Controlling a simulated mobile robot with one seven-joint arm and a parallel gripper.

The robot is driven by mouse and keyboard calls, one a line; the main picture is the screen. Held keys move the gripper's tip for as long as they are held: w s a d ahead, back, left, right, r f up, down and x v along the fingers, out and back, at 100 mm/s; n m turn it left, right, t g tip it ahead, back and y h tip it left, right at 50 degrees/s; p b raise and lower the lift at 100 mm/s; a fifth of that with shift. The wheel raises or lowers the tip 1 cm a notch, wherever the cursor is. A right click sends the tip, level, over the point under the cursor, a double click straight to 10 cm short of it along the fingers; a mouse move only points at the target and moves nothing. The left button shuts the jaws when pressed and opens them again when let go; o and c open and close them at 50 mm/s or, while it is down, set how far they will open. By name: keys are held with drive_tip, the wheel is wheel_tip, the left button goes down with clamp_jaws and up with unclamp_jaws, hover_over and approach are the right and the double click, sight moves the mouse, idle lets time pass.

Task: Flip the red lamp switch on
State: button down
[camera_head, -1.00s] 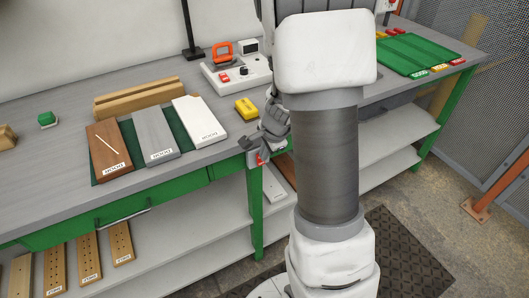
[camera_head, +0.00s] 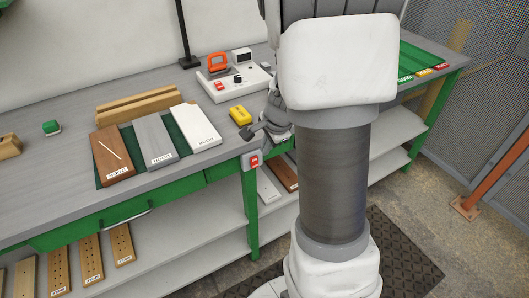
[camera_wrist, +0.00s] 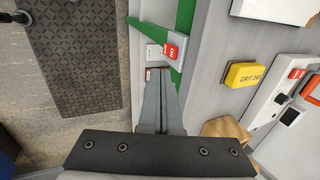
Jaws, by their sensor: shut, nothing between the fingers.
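The red lamp switch (camera_head: 253,161) is a red rocker on a pale grey plate at the bench's front edge, above a green leg. It also shows in the wrist view (camera_wrist: 171,50), with white lettering on the rocker. I cannot tell surely which way the rocker is tipped. My gripper (camera_head: 247,133) is shut and empty, just above the switch in the head view. In the wrist view the closed fingertips (camera_wrist: 158,72) point at the switch plate and look close to it; contact cannot be told.
A yellow grit block (camera_head: 240,115) lies on the bench just behind my gripper. A control box (camera_head: 250,81) with another red switch and an orange handle stands behind it. Labelled boards (camera_head: 155,140) lie to the left. The floor before the bench has a dark mat (camera_wrist: 85,60).

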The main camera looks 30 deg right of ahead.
drive_tip(key=shift+w+p+v, duration=0.15)
drive_tip(key=shift+p+v, duration=0.05)
drive_tip(key=shift+v, duration=0.5)
drive_tip(key=shift+w+p+v, duration=0.15)
drive_tip(key=shift+v, duration=0.55)
drive_tip(key=shift+r, duration=0.15)
drive_tip(key=s+a+r+n+p, duration=0.1)
drive_tip(key=s+a+r+n, duration=0.5)
drive_tip(key=s+r+n, duration=0.2)
drive_tip(key=s+a+r+n+t+p, duration=0.1)
drive_tip(key=s+a+r+n+p, duration=0.1)
drive_tip(key=s+a+r+n, duration=0.5)
drive_tip(key=s+r+n, duration=0.2)
drive_tip(key=s+r, duration=0.1)
drive_tip(key=shift+s+a+r+n, duration=0.2)
drive_tip(key=shift+a+r+n, duration=0.1)
drive_tip(key=shift+r, duration=0.1)
